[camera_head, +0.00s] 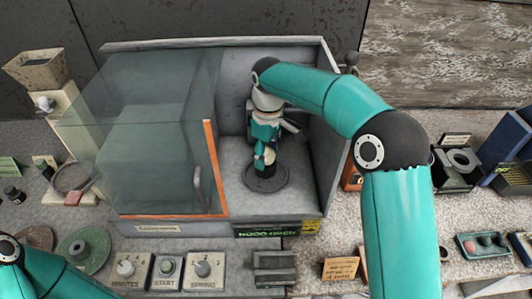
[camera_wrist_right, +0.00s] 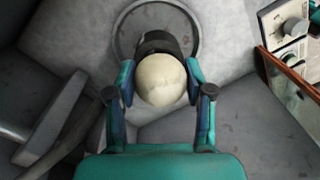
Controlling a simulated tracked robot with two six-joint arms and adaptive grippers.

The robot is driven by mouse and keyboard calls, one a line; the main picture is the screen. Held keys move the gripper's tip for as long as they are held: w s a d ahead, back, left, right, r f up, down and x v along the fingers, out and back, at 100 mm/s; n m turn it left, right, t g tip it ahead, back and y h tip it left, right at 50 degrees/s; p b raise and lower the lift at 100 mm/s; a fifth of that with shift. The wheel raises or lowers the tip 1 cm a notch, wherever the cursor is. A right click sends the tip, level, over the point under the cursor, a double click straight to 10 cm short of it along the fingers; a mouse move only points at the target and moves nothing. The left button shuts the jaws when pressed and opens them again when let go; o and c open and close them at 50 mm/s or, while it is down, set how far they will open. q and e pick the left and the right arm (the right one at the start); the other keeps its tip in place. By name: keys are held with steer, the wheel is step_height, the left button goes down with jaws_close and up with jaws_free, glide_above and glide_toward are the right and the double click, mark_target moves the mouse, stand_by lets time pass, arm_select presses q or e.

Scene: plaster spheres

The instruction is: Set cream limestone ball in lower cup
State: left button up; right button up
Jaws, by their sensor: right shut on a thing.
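The cream limestone ball (camera_wrist_right: 160,79) is between the two fingers of my right gripper (camera_wrist_right: 160,84), which is shut on it. In the head view the ball (camera_head: 269,156) shows below the right gripper (camera_head: 265,152), inside the open grey cabinet. A dark cup (camera_wrist_right: 157,42) on a round base ring (camera_wrist_right: 115,42) lies right behind the ball in the wrist view. In the head view the base (camera_head: 267,183) is directly under the ball. I cannot tell whether the ball touches the cup. My left arm shows at bottom left; its gripper is out of view.
The cabinet's glass door (camera_head: 150,130) with an orange edge covers its left part. The cabinet's right wall (camera_head: 328,140) stands close beside my right arm. Control knob boxes (camera_head: 168,270) stand in front. A tray of small balls (camera_head: 484,244) is at right.

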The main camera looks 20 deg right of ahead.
steer(key=shift+f+b, duration=0.3)
steer(key=shift+f, duration=0.25)
steer(key=o, duration=1.2)
steer(key=shift+o, duration=0.2)
steer(key=shift+r, duration=0.1)
steer(key=shift+r+p, duration=1.95)
steer(key=shift+p, duration=0.1)
steer(key=shift+s+f, duration=0.1)
